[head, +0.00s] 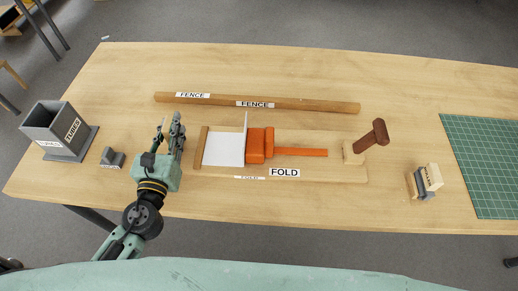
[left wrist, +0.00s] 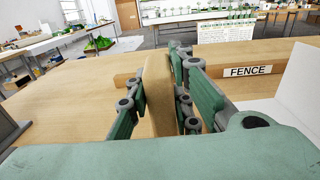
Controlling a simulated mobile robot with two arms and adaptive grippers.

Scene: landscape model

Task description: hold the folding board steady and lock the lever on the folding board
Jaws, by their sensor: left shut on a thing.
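The folding board (head: 300,180), a long wooden base labelled FOLD, lies in the middle of the table. A white sheet (head: 222,149) lies on its left part, with one edge standing up against an orange block (head: 257,146). An orange bar runs right from the block. The brown lever (head: 372,137) stands tilted up to the right at the board's right end. My left gripper (head: 170,128) is at the board's left end. The left wrist view shows its fingers on both sides of the wooden end strip (left wrist: 159,95), gripping it. My right gripper is not in view.
A wooden fence strip (head: 300,104) lies behind the board. A grey TUBES box (head: 58,128) and a small grey holder (head: 112,157) stand at the left. Small wooden and grey blocks (head: 424,182) and a green cutting mat (head: 485,160) are at the right.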

